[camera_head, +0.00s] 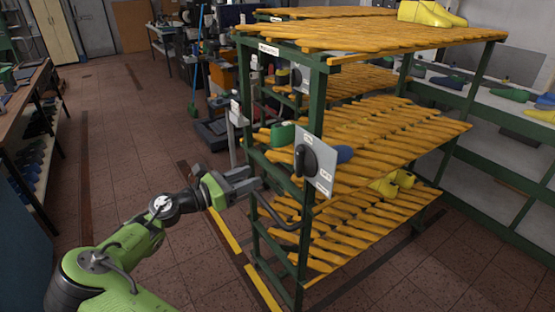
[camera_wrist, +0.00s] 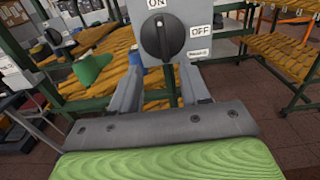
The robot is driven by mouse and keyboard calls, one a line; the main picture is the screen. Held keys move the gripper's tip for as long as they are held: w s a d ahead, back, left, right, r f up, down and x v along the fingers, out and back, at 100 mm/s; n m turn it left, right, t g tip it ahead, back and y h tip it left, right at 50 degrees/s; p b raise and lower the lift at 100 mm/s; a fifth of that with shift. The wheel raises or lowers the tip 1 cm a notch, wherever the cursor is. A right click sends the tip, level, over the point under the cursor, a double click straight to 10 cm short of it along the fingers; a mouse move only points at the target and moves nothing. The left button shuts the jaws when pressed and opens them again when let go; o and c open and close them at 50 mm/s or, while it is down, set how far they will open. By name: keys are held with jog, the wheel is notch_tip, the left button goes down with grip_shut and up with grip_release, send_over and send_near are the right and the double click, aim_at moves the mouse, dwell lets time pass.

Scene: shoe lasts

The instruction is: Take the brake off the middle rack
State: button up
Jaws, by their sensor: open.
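A grey brake panel (camera_head: 322,165) with a black rotary knob (camera_head: 300,160) is fixed to the front of the near green rack (camera_head: 313,120). In the wrist view, the knob (camera_wrist: 161,37) stands with its handle upright, in line with the ON label; the OFF label is to its right. My gripper (camera_head: 254,180) is open and empty, to the left of the panel and slightly below the knob. In the wrist view, its two fingers (camera_wrist: 160,88) point toward the panel (camera_wrist: 205,14), below the knob and apart from it.
The rack has slatted yellow shelves (camera_head: 400,128) carrying green, blue and yellow shoe lasts. A bent grey bar (camera_head: 275,213) sticks out below the panel, close to my gripper. A second panel (camera_head: 300,78) stands behind. Open tiled floor (camera_head: 130,140) lies to the left.

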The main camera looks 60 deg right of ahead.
aim_at(297, 160)
jog(key=b+x, duration=0.2)
jog(key=x, duration=1.3)
jog(key=shift+s+d+f, duration=0.1)
jog(key=shift+s+d, duration=0.05)
jog(key=shift+s, duration=0.05)
jog(key=shift+c, duration=0.3)
grip_shut()
